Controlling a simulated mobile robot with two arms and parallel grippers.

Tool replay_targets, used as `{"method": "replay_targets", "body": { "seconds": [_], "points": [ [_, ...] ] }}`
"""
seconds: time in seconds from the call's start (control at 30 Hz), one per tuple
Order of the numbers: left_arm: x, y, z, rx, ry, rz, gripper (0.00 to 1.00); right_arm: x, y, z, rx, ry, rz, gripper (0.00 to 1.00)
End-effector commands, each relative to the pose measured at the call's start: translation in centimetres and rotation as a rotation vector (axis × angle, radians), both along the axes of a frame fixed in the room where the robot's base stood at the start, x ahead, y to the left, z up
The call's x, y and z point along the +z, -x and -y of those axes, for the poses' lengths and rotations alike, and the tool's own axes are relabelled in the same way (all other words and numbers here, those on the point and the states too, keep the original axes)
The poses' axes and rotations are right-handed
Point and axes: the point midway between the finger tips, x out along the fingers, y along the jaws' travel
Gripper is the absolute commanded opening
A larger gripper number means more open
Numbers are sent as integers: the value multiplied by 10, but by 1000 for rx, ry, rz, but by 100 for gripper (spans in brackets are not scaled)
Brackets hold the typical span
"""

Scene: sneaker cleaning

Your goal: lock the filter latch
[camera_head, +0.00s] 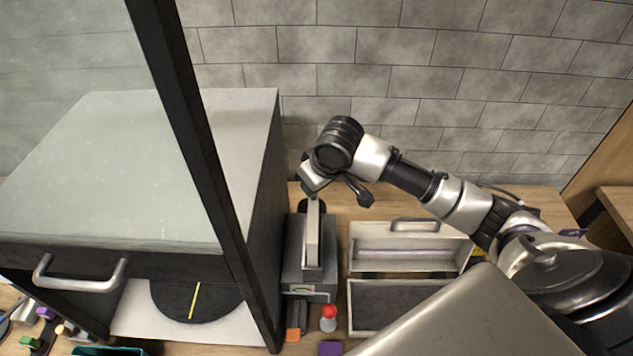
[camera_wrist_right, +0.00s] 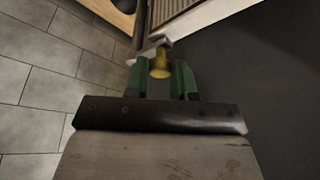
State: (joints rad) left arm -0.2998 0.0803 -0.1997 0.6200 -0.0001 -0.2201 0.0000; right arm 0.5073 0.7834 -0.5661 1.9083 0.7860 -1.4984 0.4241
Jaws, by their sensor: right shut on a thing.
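In the right wrist view, my right gripper (camera_wrist_right: 161,80) has its two green fingers on either side of a brass-coloured knob (camera_wrist_right: 160,66), and it is shut on it. The knob sits at the end of a pale metal piece, and I take it for the filter latch. In the head view, my right gripper (camera_head: 309,190) is at the back of a grey box-shaped machine (camera_head: 294,262) with an upright pale arm (camera_head: 313,232). The knob is hidden there behind the wrist and machine. My left gripper is in neither view.
A large cabinet (camera_head: 265,200) with a raised glass front stands close on the left. An open metal case (camera_head: 375,236) lies to the right of the machine. A red-topped bottle (camera_head: 329,318) stands in front. A tiled wall (camera_head: 420,80) is behind.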

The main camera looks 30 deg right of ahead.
Motion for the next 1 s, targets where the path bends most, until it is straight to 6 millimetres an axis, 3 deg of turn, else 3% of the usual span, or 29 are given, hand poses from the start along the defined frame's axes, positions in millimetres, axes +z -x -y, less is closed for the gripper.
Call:
{"method": "replay_targets", "body": {
  "seconds": [0.37, 0.4, 0.53, 0.83, 1.0],
  "points": [
    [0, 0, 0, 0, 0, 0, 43, 4, -3, 0, -5, -1, 12, 1],
    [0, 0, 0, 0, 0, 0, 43, 4, -2, 0, -5, -1, 12, 31],
    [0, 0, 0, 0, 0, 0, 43, 3, -2, 0, -4, -1, 8, 49],
    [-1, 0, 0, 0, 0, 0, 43, 3, 0, 0, -3, -1, 4, 49],
    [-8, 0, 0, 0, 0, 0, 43, 19, 6, 2, -4, -1, 7, 49]
  ]
}}
